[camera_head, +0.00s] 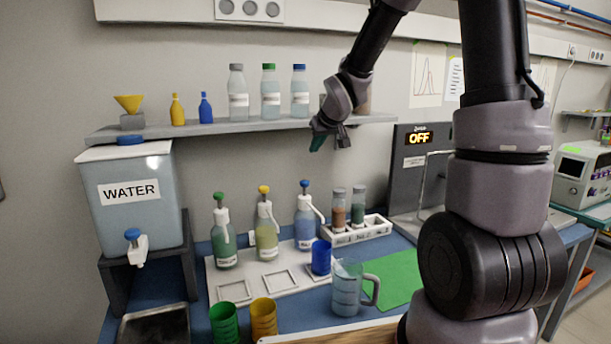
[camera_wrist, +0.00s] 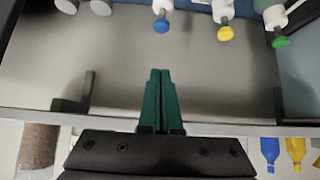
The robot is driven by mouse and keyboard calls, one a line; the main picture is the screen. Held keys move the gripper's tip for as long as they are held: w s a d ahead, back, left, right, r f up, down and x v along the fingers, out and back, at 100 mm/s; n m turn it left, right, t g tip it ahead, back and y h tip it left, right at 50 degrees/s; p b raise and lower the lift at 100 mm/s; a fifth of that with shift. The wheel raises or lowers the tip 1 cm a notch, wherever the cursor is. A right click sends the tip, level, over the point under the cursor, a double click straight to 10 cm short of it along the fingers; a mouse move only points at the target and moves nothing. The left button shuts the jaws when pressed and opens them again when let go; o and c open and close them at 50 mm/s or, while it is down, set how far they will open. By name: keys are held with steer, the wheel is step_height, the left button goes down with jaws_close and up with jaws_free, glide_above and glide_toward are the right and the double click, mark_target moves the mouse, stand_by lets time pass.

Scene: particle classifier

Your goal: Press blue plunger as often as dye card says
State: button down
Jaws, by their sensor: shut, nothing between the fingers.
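The blue plunger (camera_head: 305,184) tops a pump bottle of blue liquid (camera_head: 306,228), rightmost of three on a pale tray (camera_head: 230,292). It also shows in the wrist view (camera_wrist: 161,25). A blue cup (camera_head: 321,258) stands in front of that bottle. The yellow plunger (camera_head: 264,189) and green plunger (camera_head: 218,196) are to its left. My gripper (camera_head: 329,142) is above and slightly right of the blue plunger, near the shelf front, apart from it. Its green fingers show shut and empty in the wrist view (camera_wrist: 161,74). I cannot make out a readable dye card.
A shelf (camera_head: 220,130) with several bottles runs behind my gripper. A vial rack (camera_head: 358,230) stands right of the pumps. A jug (camera_head: 346,292), green cup (camera_head: 223,324) and yellow cup (camera_head: 263,320) stand in front. A water tank (camera_head: 130,215) is left; a device reading OFF (camera_head: 410,165) is right.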

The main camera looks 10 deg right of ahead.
steer(key=shift+w+f, duration=0.1)
stand_by(0.3)
glide_above(306, 183)
step_height(306, 183, down, 7)
step_height(306, 183, down, 3)
steer(key=shift+f, duration=0.5)
steer(key=shift+f, duration=1.4)
steer(key=shift+s, duration=0.2)
